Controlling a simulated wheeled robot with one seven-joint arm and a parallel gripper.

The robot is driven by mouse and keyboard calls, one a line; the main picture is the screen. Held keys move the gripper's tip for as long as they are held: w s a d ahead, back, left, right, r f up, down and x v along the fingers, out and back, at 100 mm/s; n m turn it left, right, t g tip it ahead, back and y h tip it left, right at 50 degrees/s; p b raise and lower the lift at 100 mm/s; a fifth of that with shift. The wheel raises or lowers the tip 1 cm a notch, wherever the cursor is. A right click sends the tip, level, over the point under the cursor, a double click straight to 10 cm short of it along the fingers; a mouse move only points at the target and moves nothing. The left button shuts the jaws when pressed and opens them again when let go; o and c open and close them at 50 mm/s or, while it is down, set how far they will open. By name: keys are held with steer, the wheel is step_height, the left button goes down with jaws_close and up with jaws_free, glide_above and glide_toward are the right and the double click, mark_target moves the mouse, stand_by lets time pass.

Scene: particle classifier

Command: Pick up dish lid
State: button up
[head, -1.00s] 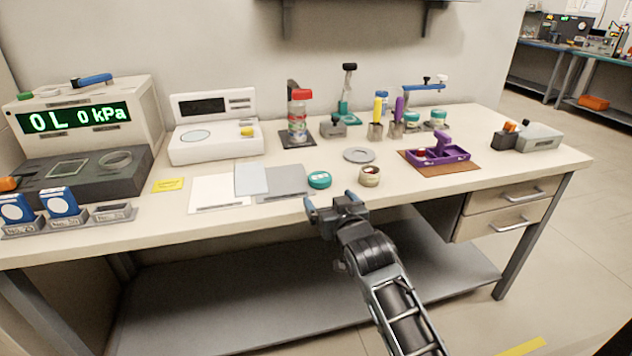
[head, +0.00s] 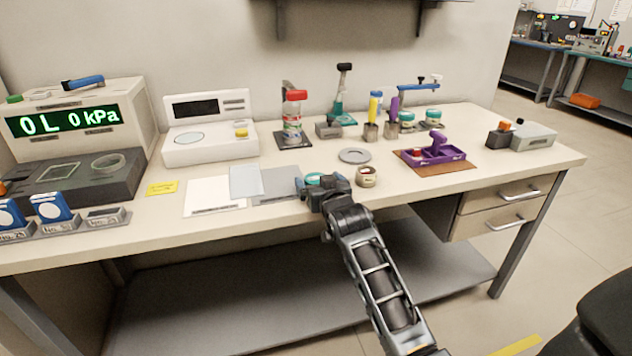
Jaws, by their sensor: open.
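The teal round lid (head: 313,179), which appears to be the dish lid, lies near the table's front edge. It is now partly hidden by my gripper. My gripper (head: 319,183) is open at the lid, with a blue-tipped finger to its left and another to its right. I cannot tell whether the fingers touch the lid or how high they are above the table. A small open round dish (head: 366,177) with a pale wall stands just right of my gripper.
A grey sheet (head: 272,186) lies close on the left. A grey metal disc (head: 355,156) lies behind the gripper. A purple tray (head: 436,158) on a brown mat is to the right. The bench top (head: 470,185) is clear at front right.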

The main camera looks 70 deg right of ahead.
steer(key=shift+c, duration=0.3)
steer(key=c, duration=1.1)
steer(key=shift+o, duration=0.2)
